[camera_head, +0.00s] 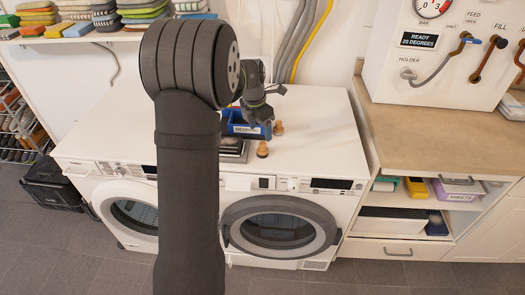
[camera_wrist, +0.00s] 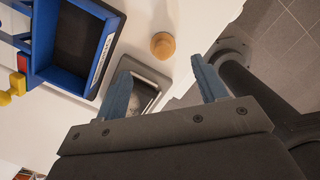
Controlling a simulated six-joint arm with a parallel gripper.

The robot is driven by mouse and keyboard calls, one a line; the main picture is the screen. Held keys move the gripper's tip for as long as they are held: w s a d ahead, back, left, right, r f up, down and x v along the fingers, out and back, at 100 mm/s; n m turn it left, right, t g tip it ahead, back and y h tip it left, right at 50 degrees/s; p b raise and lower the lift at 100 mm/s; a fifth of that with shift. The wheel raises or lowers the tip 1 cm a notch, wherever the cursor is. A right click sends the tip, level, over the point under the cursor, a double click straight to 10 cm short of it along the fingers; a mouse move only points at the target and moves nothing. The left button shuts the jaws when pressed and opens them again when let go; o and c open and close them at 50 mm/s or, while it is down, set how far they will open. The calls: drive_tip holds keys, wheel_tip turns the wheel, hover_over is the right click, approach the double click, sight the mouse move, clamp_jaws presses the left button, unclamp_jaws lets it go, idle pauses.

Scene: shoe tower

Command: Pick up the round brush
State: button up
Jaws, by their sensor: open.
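Two small round wooden-topped pieces stand on the white machine top in the head view: one near the front edge (camera_head: 262,149), one beside the blue box (camera_head: 278,128). Either may be the round brush; I cannot tell which. In the wrist view a round wooden piece (camera_wrist: 162,45) stands upright on the white top, beyond my fingertips and apart from them. My gripper (camera_wrist: 163,85) is open with nothing between its two blue fingers. In the head view my gripper (camera_head: 258,112) is over the blue box area, its fingers partly hidden.
A blue labelled box (camera_head: 247,128) and a grey metal tray (camera_head: 233,151) lie close to the wooden pieces. The box (camera_wrist: 104,55) and tray (camera_wrist: 147,88) also show in the wrist view. The white top (camera_head: 320,130) is clear to the right.

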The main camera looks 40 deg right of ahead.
sight(262, 143)
drive_tip(key=f, duration=0.6)
drive_tip(key=d+f, duration=0.1)
drive_tip(key=f, duration=0.2)
drive_tip(key=shift+s+f, duration=0.1)
drive_tip(key=shift+s, duration=0.05)
drive_tip(key=c, duration=1.1)
